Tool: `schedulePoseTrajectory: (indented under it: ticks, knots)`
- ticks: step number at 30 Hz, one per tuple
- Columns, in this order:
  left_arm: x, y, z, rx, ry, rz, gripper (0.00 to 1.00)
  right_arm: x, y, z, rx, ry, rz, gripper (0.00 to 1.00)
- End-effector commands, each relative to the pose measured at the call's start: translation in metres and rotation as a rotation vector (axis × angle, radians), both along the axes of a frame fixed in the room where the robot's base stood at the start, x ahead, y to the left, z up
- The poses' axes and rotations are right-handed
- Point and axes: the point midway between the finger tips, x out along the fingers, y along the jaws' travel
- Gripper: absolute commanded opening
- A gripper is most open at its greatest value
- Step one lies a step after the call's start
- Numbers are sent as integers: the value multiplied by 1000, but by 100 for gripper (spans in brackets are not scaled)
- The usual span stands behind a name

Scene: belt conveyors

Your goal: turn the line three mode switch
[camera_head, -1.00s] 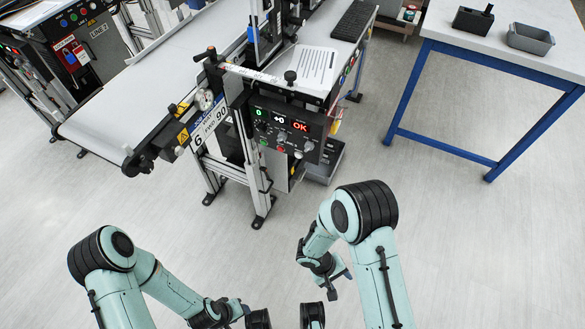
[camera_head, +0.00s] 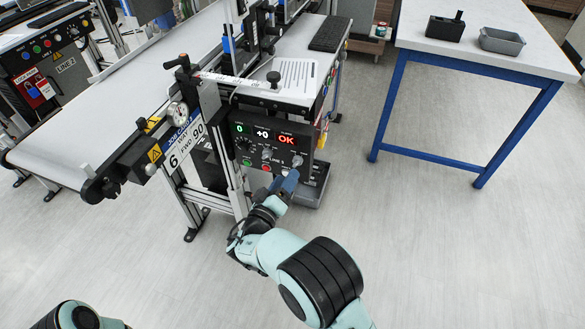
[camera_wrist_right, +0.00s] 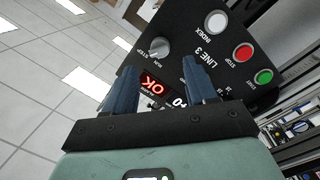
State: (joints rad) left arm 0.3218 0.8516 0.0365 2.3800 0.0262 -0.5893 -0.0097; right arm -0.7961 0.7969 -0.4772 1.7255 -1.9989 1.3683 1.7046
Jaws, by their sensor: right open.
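The line three control panel (camera_head: 262,139) shows a lit red OK display (camera_head: 286,140). It also shows in the wrist view, upside down, with a LINE 3 label (camera_wrist_right: 211,57). The mode switch, a grey knob (camera_wrist_right: 159,47), sits beside that label with small lettering around it; its exact setting is hard to read. In the head view the knob (camera_head: 297,160) is just above my right fingertips. My right gripper (camera_head: 290,180) is open and empty, its blue fingers (camera_wrist_right: 157,66) pointing at the panel, the knob apart from and between their lines. My left gripper is out of view.
A white INDEX button (camera_wrist_right: 216,21), a red STOP button (camera_wrist_right: 243,52) and a green START button (camera_wrist_right: 264,77) share the panel. A conveyor belt (camera_head: 95,125) runs at left. A blue-legged table (camera_head: 465,55) stands at right, with open floor before it.

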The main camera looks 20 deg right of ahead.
Motion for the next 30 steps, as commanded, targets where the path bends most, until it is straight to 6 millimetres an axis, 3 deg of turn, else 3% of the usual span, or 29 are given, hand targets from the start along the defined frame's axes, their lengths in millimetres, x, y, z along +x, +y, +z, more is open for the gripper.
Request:
schedulePoseTrajectory:
  ticks: [9, 21, 23, 26, 27, 30]
  knots:
    - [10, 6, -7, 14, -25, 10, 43, 38, -31, -1, -1, 1, 0, 56]
    - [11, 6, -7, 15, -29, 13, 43, 44, -36, -1, -2, 2, 1, 56]
    - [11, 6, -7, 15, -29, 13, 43, 44, -36, -1, -2, 2, 1, 40]
    - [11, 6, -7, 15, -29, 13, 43, 44, -36, -1, -1, 3, 0, 7]
    - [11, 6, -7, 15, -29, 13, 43, 44, -36, -1, -1, 4, 1, 2]
    - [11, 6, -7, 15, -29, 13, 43, 44, -36, -1, -1, 4, 1, 2]
